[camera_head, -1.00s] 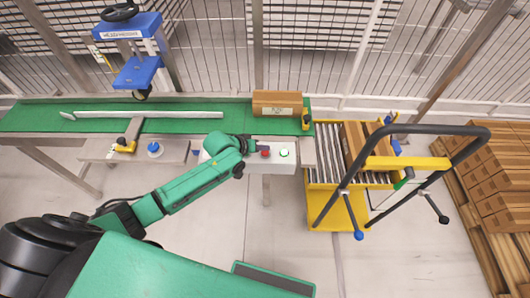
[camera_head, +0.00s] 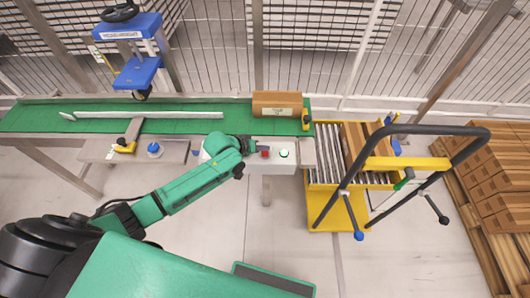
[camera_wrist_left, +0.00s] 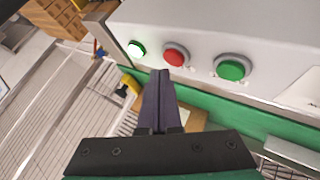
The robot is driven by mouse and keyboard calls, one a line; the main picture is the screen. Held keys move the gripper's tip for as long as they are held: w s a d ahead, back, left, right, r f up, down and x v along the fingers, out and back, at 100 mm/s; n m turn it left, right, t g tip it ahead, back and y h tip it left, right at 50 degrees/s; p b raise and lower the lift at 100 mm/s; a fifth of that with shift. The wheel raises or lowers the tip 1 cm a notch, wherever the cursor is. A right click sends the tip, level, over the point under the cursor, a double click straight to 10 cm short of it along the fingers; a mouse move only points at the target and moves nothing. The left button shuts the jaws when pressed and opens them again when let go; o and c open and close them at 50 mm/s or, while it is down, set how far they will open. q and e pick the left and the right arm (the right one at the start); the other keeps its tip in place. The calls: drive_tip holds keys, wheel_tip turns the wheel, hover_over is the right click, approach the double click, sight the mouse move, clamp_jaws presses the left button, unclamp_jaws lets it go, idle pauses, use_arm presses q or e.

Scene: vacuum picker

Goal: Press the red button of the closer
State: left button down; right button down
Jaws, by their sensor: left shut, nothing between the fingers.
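A light grey control box (camera_head: 278,167) stands at the front edge of the green conveyor. Its red button (camera_head: 265,153) shows just right of my left gripper (camera_head: 256,148). In the left wrist view the red button (camera_wrist_left: 174,54) sits between a lit white button (camera_wrist_left: 136,49) and a green button (camera_wrist_left: 230,68). My left gripper's fingers (camera_wrist_left: 162,73) are shut and empty. Their tips appear just below and left of the red button there; I cannot tell whether they touch it. The blue machine (camera_head: 137,72) stands over the conveyor at upper left. My right gripper is not in view.
A cardboard box (camera_head: 278,104) sits on the green conveyor (camera_head: 180,126), behind the control box. A yellow roller cart (camera_head: 336,216) with cartons stands to the right. A blue round knob (camera_head: 154,149) is on the left shelf. A wire fence closes the back.

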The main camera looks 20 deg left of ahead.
sight(263, 155)
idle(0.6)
use_arm(q)
drive_tip(key=shift+f, duration=0.45)
drive_tip(key=shift+f, duration=0.35)
idle(0.4)
drive_tip(key=shift+r+p, duration=0.7)
drive_tip(key=shift+r, duration=0.05)
wheel_tip(263, 155, up, 5)
drive_tip(key=p, duration=0.5)
drive_tip(key=shift+r, duration=0.15)
idle(0.6)
